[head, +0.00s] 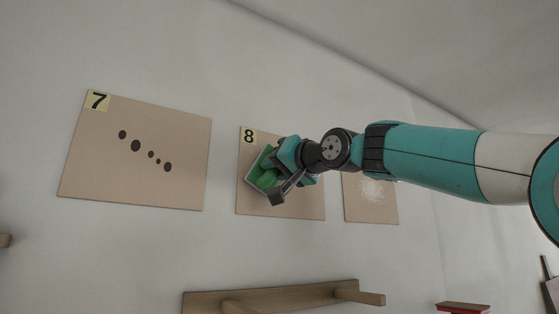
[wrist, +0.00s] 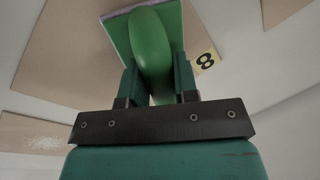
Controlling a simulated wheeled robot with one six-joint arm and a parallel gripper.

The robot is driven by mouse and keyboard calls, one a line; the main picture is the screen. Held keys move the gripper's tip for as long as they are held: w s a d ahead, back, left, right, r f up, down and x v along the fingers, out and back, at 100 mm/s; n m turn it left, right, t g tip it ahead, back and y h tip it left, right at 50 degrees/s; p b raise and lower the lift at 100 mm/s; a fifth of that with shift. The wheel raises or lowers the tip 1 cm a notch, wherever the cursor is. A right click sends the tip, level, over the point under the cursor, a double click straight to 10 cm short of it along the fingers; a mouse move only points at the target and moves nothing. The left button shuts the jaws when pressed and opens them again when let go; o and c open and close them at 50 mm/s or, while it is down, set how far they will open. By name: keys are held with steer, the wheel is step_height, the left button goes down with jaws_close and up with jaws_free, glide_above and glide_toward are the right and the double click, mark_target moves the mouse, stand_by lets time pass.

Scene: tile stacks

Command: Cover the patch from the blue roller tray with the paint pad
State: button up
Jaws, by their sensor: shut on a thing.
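A green paint pad (head: 264,172) with a rounded green handle is in my gripper (head: 283,176), in front of the board marked 8 (head: 243,200). In the wrist view the pad (wrist: 118,30) is beyond my gripper (wrist: 158,85), whose two fingers are shut on the handle. The pad is tilted against the board's edges. I cannot tell whether its face touches the board. The pad and gripper hide much of board 8, so any patch behind them is hidden. The board to its right (head: 355,207) bears a whitish speckled patch (head: 371,191). No blue roller tray shows.
The board marked 7 (head: 90,170), at left, has several dark spots. A wooden rail with pegs (head: 275,298) is on the wall below. A red-topped object (head: 463,307) is at lower right. Bare wall surrounds the boards.

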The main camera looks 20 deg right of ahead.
steer(key=shift+p+x, duration=0.3)
steer(key=shift+x, duration=0.65)
stand_by(0.6)
steer(key=shift+d+f, duration=0.1)
steer(key=shift+d, duration=0.1)
steer(key=w+d, duration=0.2)
steer(key=d, duration=1)
steer(key=shift+w+d, duration=0.25)
steer(key=shift+w, duration=0.05)
stand_by(0.5)
steer(key=shift+a, duration=0.1)
steer(key=shift+s+a+b, duration=1.05)
steer(key=shift+s+a, duration=0.25)
steer(key=shift+a, duration=4.85)
steer(key=w+d+p, duration=0.2)
steer(key=d, duration=1)
steer(key=shift+w+r, duration=0.3)
steer(key=shift+r, duration=0.1)
